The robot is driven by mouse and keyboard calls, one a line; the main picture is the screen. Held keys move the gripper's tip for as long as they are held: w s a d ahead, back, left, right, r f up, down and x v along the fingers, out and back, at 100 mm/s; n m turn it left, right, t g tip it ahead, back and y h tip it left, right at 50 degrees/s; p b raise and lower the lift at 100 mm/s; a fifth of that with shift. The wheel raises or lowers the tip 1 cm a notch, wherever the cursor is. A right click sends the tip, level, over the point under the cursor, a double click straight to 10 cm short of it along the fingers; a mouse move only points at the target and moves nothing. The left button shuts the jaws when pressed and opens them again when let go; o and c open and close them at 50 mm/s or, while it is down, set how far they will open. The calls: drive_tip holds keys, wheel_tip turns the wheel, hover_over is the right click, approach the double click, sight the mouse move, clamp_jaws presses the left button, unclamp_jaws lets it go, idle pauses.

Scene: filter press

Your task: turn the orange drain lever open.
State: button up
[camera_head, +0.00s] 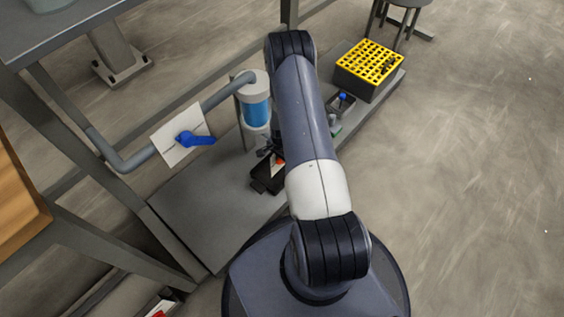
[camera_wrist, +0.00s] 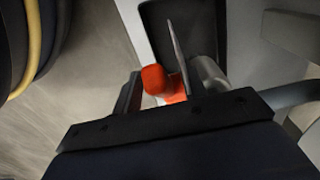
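The orange drain lever (camera_wrist: 155,79) shows in the wrist view as a rounded orange end with more orange to its right, partly behind a thin grey upright plate. My gripper (camera_wrist: 158,92) has a dark finger to the left of the orange end and what looks like its other finger to the right. The fingers are apart, with a gap visible on the left side, so no firm hold shows. In the head view only a small orange patch (camera_head: 280,160) shows beside my arm, above a black tray (camera_head: 262,187). My arm hides the rest of the lever.
A blue-handled valve (camera_head: 195,139) on a white plate sits on the grey pipe (camera_head: 127,162) at left. A blue-filled cylinder (camera_head: 256,110) stands behind the tray. A yellow-topped crate (camera_head: 369,62) is at the upper right. The floor at right is clear.

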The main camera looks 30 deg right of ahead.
drive_tip(key=shift+f, duration=0.2)
clamp_jaws()
idle(0.4)
